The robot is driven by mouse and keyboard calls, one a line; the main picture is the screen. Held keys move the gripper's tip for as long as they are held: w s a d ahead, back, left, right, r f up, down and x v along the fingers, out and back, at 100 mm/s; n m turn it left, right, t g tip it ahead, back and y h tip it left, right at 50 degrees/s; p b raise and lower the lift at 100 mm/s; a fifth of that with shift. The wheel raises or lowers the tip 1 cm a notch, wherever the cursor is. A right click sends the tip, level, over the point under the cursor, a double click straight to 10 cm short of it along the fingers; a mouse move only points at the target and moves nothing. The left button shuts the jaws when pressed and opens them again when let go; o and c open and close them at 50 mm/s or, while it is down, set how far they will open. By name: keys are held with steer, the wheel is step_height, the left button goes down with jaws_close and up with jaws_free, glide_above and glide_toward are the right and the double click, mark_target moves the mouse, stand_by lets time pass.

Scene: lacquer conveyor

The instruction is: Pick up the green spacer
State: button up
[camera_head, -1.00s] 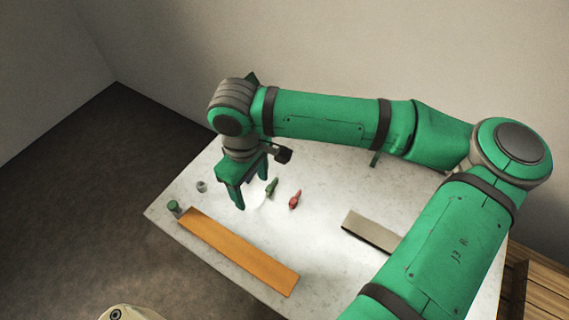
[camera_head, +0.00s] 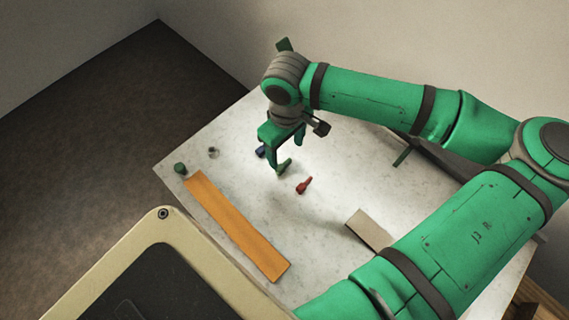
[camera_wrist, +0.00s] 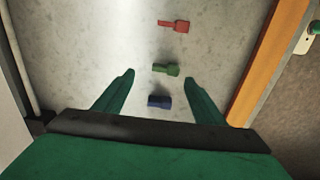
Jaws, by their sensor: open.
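A green piece with a wide body and a narrower end (camera_wrist: 160,68) lies on the pale table, ahead of and between the open fingers in the wrist view. In the head view this green piece (camera_head: 286,165) shows beside a fingertip. My gripper (camera_head: 289,160) is open and empty, pointing down over the table; its fingers also show in the wrist view (camera_wrist: 160,78). A short green cylinder (camera_head: 180,168) stands at the table's left corner. Which of the two green things is the spacer, I cannot tell. Whether my fingers are level with the green piece is unclear.
A red piece (camera_head: 304,185) and a blue piece (camera_head: 261,151) lie on either side of the green piece. A small grey part (camera_head: 213,152) sits at the left. An orange strip (camera_head: 235,225) runs along the near side, and a grey-beige bar (camera_head: 368,229) lies right.

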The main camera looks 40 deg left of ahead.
mark_target(284, 164)
steer(key=f, duration=0.2)
steer(key=s+f, duration=0.1)
steer(key=f, duration=0.2)
steer(key=shift+s+d, duration=0.1)
steer(key=c, duration=1.1)
